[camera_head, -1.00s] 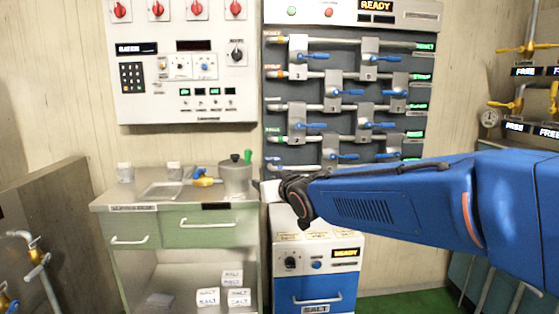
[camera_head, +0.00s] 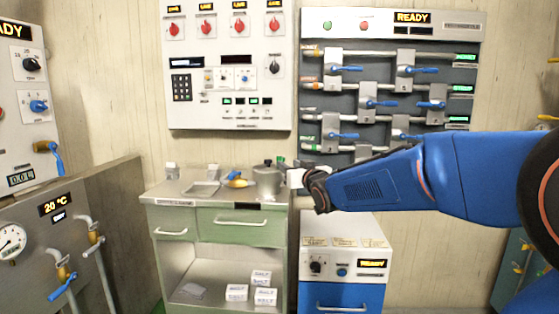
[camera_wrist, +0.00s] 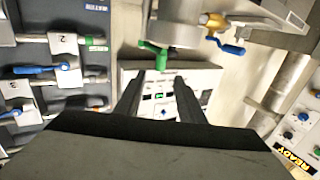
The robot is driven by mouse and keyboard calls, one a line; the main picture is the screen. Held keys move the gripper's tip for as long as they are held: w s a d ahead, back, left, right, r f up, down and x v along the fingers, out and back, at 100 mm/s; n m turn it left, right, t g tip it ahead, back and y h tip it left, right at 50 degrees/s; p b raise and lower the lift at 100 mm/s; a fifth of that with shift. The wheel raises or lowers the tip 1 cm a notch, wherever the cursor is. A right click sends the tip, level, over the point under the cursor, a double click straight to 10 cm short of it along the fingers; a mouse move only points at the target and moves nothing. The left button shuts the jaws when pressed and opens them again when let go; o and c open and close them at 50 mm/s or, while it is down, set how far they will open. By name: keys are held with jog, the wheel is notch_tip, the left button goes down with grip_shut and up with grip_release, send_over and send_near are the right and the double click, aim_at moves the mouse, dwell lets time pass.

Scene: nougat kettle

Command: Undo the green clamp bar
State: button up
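The green clamp bar (camera_head: 281,160) shows as a small green bit behind the right side of the steel kettle (camera_head: 268,184) on the counter, mostly hidden in the head view. In the wrist view the green bar (camera_wrist: 154,53) stands out beside the kettle's round body (camera_wrist: 176,32). My gripper (camera_wrist: 158,80) has its two dark fingers apart with nothing between them. The bar lies just beyond the fingertips in that picture, and I see no contact. In the head view my arm reaches in from the right, its end close to the kettle's right side.
A yellow-and-blue valve (camera_head: 236,182) sits left of the kettle, by a sink tray (camera_head: 201,189). The pipe panel (camera_head: 390,85) with blue levers rises behind my arm. A white-and-blue cabinet (camera_head: 343,262) stands below it. A grey partition (camera_head: 122,225) is at left.

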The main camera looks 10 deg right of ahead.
aim_at(280, 159)
jog(key=w, duration=0.3)
jog(key=w+a, duration=0.1)
jog(key=w, duration=0.5)
jog(key=shift+w+a, duration=0.3)
jog(key=shift+w, duration=0.05)
jog(key=shift+c, duration=0.4)
grip_shut()
